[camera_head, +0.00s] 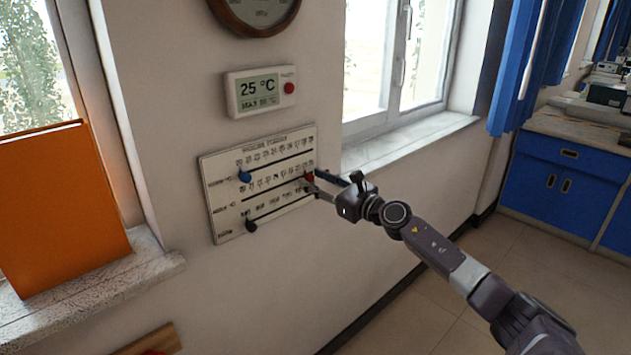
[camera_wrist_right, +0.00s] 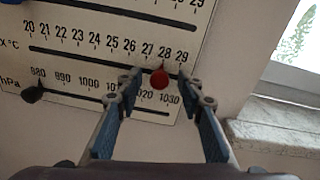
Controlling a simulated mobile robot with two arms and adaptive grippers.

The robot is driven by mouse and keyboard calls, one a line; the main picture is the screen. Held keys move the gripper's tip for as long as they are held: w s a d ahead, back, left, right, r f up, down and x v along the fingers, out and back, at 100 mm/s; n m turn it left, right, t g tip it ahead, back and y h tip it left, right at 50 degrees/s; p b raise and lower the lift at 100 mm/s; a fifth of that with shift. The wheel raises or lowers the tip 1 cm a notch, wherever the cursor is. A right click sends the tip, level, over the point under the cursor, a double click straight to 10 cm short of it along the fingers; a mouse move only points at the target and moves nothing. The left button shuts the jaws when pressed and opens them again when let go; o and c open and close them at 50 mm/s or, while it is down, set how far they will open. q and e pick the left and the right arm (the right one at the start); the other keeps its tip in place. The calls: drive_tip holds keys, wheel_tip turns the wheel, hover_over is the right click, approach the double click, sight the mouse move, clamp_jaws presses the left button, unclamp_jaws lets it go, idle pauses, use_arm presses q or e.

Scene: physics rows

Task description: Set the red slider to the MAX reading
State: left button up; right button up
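The red slider (camera_head: 309,177) sits near the right end of the middle track on a white scale panel (camera_head: 222,218). In the right wrist view the red slider (camera_wrist_right: 159,78) stands at about 28 on the °C scale. My right gripper (camera_head: 316,183) is at the panel; in the right wrist view its fingers (camera_wrist_right: 158,82) are open, one on each side of the red knob, with gaps visible. A wall display (camera_head: 261,91) above reads 25 °C, with a smaller MAX line below whose number is blurred, perhaps 28. My left gripper is not in view.
A blue slider (camera_head: 244,176) is on the top track and a black slider (camera_head: 250,225) on the bottom track, both at the left. A round gauge (camera_head: 256,12) hangs above. An orange board (camera_head: 62,210) stands on the left sill. A window sill (camera_head: 410,140) lies right of the panel.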

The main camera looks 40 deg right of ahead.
drive_tip(key=shift+s+f, duration=0.1)
drive_tip(key=shift+s, duration=0.4)
drive_tip(key=s+d, duration=0.1)
drive_tip(key=s, duration=1)
drive_tip(key=shift+d, duration=0.15)
